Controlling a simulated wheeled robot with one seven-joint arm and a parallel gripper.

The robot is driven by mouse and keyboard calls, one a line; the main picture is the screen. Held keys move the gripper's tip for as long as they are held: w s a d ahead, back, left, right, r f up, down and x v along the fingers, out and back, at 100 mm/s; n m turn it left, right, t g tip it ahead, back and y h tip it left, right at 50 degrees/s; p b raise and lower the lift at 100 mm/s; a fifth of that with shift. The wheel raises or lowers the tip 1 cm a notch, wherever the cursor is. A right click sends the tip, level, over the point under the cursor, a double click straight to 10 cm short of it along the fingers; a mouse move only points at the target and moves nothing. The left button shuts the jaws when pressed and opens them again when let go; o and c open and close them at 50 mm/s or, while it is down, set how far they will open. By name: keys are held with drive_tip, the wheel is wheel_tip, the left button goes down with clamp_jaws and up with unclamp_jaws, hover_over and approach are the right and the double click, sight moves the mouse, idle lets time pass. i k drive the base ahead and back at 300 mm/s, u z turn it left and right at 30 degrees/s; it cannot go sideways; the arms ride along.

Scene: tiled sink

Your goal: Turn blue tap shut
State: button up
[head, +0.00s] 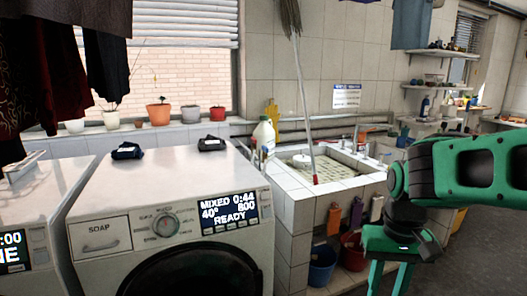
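The tiled sink (334,182) stands in the middle of the head view, with a pale basin. A tap (357,137) with a thin metal spout rises at its back right, and a small red-orange part shows near it. The blue tap handle is too small to make out for certain. My green gripper (389,284) hangs at the lower right, in front of and to the right of the sink, well apart from the tap. Its two fingers point down, spread and empty.
A mop (303,95) leans upright in the sink. A white bottle (264,136) stands at the sink's left edge. A white washing machine (170,225) stands left. Blue (322,264) and red (352,254) buckets sit below. Floor shows at the lower right.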

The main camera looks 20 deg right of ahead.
sight(265, 150)
drive_tip(key=k, duration=1.3)
drive_tip(key=z, duration=0.45)
drive_tip(key=i, duration=2)
drive_tip(key=u, duration=0.75)
drive_tip(key=i, duration=0.45)
drive_tip(key=u, duration=0.2)
